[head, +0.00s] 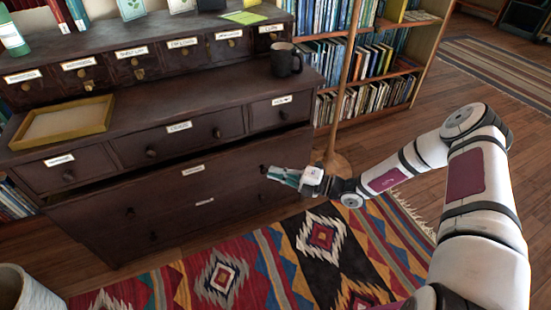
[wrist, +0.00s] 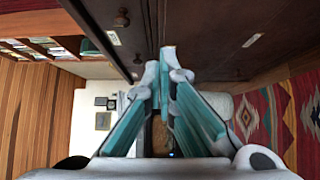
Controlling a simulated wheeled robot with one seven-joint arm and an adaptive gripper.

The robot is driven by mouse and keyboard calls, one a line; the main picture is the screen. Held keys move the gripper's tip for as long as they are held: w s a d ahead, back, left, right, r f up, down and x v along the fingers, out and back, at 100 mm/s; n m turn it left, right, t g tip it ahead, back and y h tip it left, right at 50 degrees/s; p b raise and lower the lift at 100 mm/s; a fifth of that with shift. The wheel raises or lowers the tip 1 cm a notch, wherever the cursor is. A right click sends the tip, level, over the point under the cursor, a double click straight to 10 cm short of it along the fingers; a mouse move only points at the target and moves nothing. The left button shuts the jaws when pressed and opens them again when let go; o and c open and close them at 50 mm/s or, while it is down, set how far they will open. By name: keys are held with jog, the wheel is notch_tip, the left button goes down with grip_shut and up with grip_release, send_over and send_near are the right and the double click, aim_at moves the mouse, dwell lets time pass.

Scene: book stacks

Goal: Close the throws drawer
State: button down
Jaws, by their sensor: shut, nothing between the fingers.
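A dark wooden chest of drawers (head: 215,130) fills the left of the head view. Its wide upper drawer (head: 175,190), below the row of smaller drawers, stands out from the chest, with a dark gap above its front at the left. Its small white label is too blurred to read for certain. Another wide drawer front (head: 200,220) is below it. My gripper (head: 272,174) is shut and empty at the right part of the upper wide drawer's front. In the wrist view, my gripper's fingertips (wrist: 170,56) are close to the dark fronts; contact is unclear.
A black mug (head: 285,60) and a wooden tray (head: 62,122) stand on the chest top. A patterned rug (head: 250,270) lies on the floor in front. A bookshelf (head: 370,90) and a wooden pole (head: 345,80) stand at the right. A pale basket (head: 25,290) is at lower left.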

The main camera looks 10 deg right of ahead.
aim_at(243, 149)
jog(key=shift+w+d+b+x, duration=0.35)
jog(key=shift+b+x, duration=0.4)
jog(key=shift+x, duration=1.3)
jog(key=shift+w+d+b+x, duration=0.1)
jog(key=shift+w+b+x, duration=0.55)
jog(key=shift+x, duration=1.45)
jog(key=shift+w+d+b+x, duration=0.25)
jog(key=shift+b+x, duration=0.65)
jog(key=shift+x, duration=1.15)
jog(key=shift+w+a, duration=0.1)
jog(key=w, duration=0.2)
jog(key=w+a, duration=0.1)
jog(key=w, duration=0.1)
jog(key=shift+a+f, duration=0.1)
jog(key=shift+w+b, duration=0.3)
jog(key=shift+w, duration=0.05)
